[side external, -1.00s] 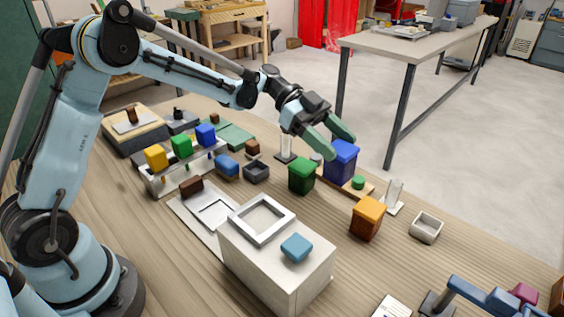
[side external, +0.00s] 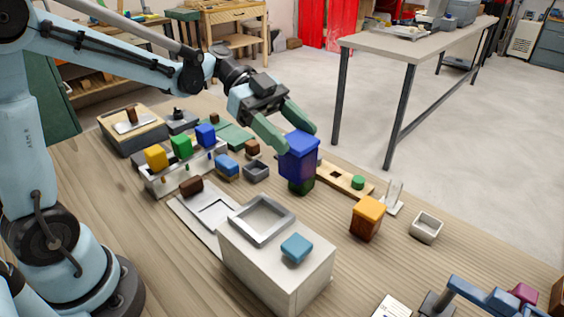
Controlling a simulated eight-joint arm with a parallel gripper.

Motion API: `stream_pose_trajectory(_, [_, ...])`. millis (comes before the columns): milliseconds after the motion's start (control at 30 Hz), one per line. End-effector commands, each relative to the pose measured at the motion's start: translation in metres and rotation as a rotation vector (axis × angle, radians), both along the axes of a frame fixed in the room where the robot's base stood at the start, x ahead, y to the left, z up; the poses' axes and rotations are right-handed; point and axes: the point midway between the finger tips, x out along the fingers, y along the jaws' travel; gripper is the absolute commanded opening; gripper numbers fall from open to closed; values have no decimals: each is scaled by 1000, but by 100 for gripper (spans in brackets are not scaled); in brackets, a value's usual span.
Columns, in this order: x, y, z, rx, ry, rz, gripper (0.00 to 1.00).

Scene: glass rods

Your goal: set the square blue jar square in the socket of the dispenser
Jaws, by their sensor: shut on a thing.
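The square blue jar (side external: 298,158) is a dark blue, squarish jar with a brighter blue lid. My gripper (side external: 287,134) is shut on it near the lid, with one green finger on each side. The jar hangs above the table and hides most of the green jar (side external: 301,186) behind it. The dispenser appears to be the white box (side external: 275,262) in front. On its top is a raised square frame (side external: 262,219), the likely socket, which looks empty. A light blue block (side external: 297,247) lies on the box top beside the frame.
An orange jar (side external: 367,217) stands to the right. A wooden board (side external: 346,180) with a green knob lies behind. A rack (side external: 180,172) with yellow, green and blue blocks stands at left. A grey open box (side external: 426,228) is at far right. Table between orange jar and white box is clear.

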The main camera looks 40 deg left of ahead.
Motion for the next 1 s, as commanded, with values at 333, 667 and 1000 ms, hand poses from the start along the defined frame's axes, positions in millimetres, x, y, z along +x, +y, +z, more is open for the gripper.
stream_pose_trajectory(333, [-71, 2, 10, -2, 0, 1, 20])
stream_pose_trajectory(667, [-87, 1, 6, -2, 0, -1, 20])
stream_pose_trajectory(1000, [-87, 1, -19, -2, 0, -1, 20])
